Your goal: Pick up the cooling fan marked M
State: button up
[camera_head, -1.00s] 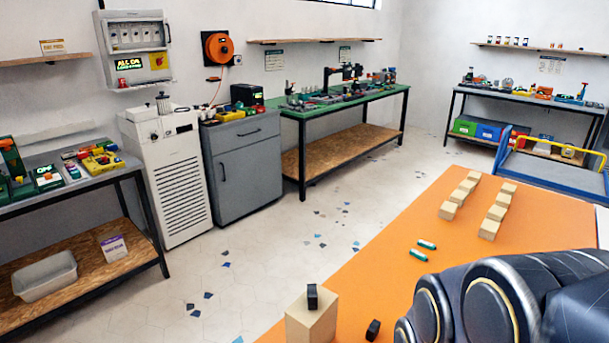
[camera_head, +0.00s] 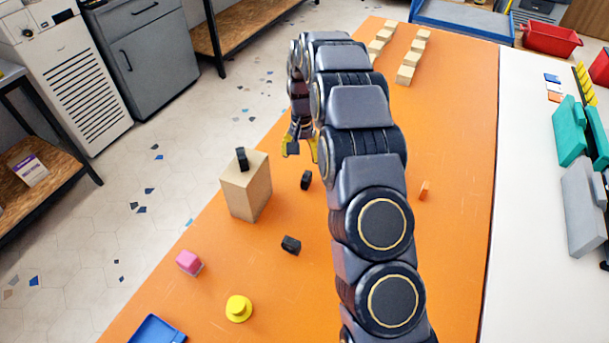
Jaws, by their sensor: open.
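Three small black pieces that look like cooling fans are on or above the orange table. One black piece (camera_head: 242,159) stands upright on top of a tan block (camera_head: 246,187). A second black piece (camera_head: 306,180) is on the orange surface just in front of my gripper. A third black piece (camera_head: 291,244) lies nearer the camera. No M mark is readable on any of them. My gripper (camera_head: 301,149) has yellow fingertips spread apart and is empty. It points down, beyond the second black piece and right of the tan block.
A pink cube (camera_head: 188,262), a yellow round piece (camera_head: 239,308) and a blue tray (camera_head: 158,331) lie at the near left. A small orange piece (camera_head: 424,190) lies right of my arm. Several tan blocks (camera_head: 407,75) stand at the far end. The orange surface (camera_head: 450,260) is otherwise mostly clear.

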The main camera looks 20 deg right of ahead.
jog(key=m, duration=0.1)
send_over(307, 175)
notch_tip(307, 175, down, 6)
jog(key=shift+r, duration=0.1)
notch_tip(307, 175, down, 8)
jog(key=shift+r, duration=0.25)
grip_shut()
